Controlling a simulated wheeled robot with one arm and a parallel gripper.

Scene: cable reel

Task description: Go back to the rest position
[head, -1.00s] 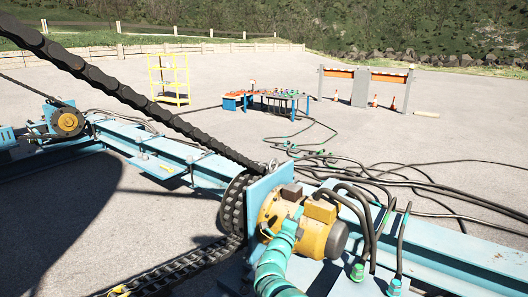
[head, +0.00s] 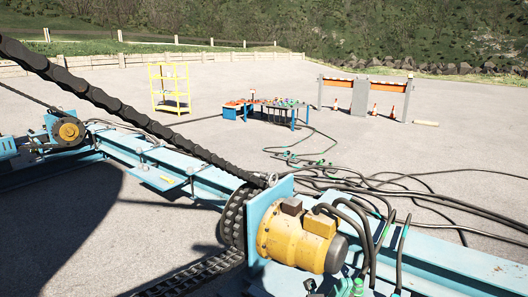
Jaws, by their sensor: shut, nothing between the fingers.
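My gripper is not clearly visible in the head view, and no rest position is marked out. A small dark shape (head: 311,287) shows at the bottom edge, and I cannot tell what it is. The yellow motor (head: 300,240) sits on a light blue plate at the lower right, with black hoses (head: 368,235) curving down beside it. The space in front of the motor shows no teal arm link.
A blue steel beam (head: 190,178) runs across the front. A heavy dark chain (head: 120,108) slants down to a sprocket (head: 235,215). A second motor (head: 68,131) stands at left. A yellow rack (head: 170,88) and tables (head: 268,110) stand farther back.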

